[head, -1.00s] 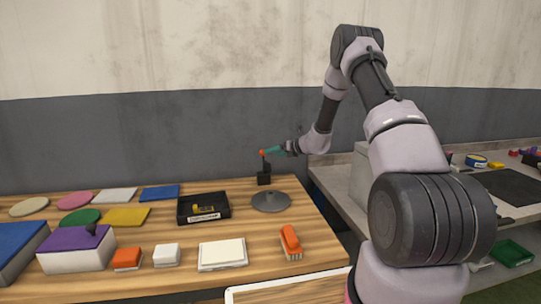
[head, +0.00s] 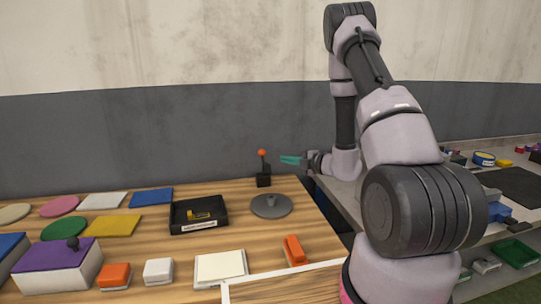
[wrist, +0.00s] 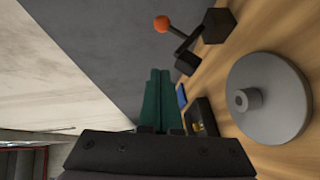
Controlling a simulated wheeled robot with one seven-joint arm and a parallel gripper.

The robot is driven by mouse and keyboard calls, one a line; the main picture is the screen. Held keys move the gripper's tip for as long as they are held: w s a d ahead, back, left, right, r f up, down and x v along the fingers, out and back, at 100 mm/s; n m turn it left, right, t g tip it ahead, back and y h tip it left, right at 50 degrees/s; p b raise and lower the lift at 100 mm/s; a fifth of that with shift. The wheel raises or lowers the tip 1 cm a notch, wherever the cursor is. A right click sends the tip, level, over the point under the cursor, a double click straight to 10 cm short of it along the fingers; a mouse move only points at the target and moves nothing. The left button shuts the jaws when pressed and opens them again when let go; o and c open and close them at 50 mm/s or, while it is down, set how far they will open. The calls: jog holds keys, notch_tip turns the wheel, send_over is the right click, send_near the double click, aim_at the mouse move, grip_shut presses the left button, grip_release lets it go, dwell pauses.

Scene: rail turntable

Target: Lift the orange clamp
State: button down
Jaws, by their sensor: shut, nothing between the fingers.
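The orange clamp appears as a black clamp with an orange ball knob (head: 262,153) on its lever, standing at the back right of the wooden table. In the head view the lever stands roughly upright above its black base (head: 264,181). The wrist view shows the knob (wrist: 162,24) at the top, on a thin angled lever above black blocks. My gripper (head: 284,160), with green fingers, is to the right of the knob at about its height, apart from it. The fingers also show in the wrist view (wrist: 160,75), shut and empty.
A grey round turntable (head: 271,206) with a small hub sits in front of the clamp. A black tray (head: 178,217) holding a yellow piece is to its left. An orange brush-like block (head: 294,250) lies nearer the front. The space above the table around the clamp is free.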

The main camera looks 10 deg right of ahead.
aim_at(262, 153)
jog(key=x, duration=0.9)
jog(key=shift+w+a, duration=0.2)
jog(key=shift+a, duration=0.05)
jog(key=shift+w+d+f, duration=0.1)
jog(key=shift+w+f, duration=0.05)
jog(key=shift+w, duration=0.55)
jog(key=shift+w+d+f, duration=0.15)
jog(key=shift+w, duration=0.5)
jog(key=shift+w+d+f, duration=0.1)
jog(key=shift+w+f, duration=0.05)
jog(key=shift+w, duration=0.55)
jog(key=shift+w+d, duration=0.1)
jog(key=shift+w, duration=0.65)
jog(key=shift+s, duration=0.15)
